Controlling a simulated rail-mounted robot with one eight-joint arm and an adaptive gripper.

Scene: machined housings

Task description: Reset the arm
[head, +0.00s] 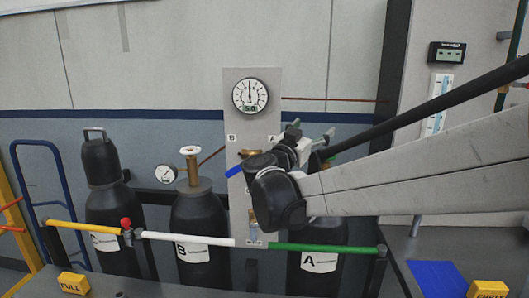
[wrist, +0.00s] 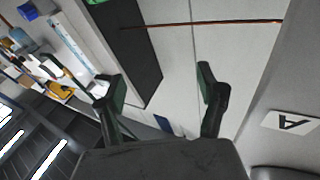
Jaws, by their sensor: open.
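My gripper (head: 311,134) is in the middle of the head view, in front of the grey gauge panel (head: 235,95) and above the cylinder labelled A (head: 318,262). My arm reaches in from the right and hides part of the panel and the top of that cylinder. In the wrist view my gripper (wrist: 158,85) has its two green-tipped fingers spread wide. Nothing is between them. The wrist view is tilted, and a plate lettered A (wrist: 291,122) shows at its right.
Cylinders B (head: 200,215) and C (head: 103,190) stand left of A. A yellow, white and green rail (head: 190,238) runs before them. A blue mat (head: 437,279), a yellow EMPTY block (head: 488,289) and a yellow FULL block (head: 73,283) lie in front. A thin red pipe (head: 335,99) runs along the wall.

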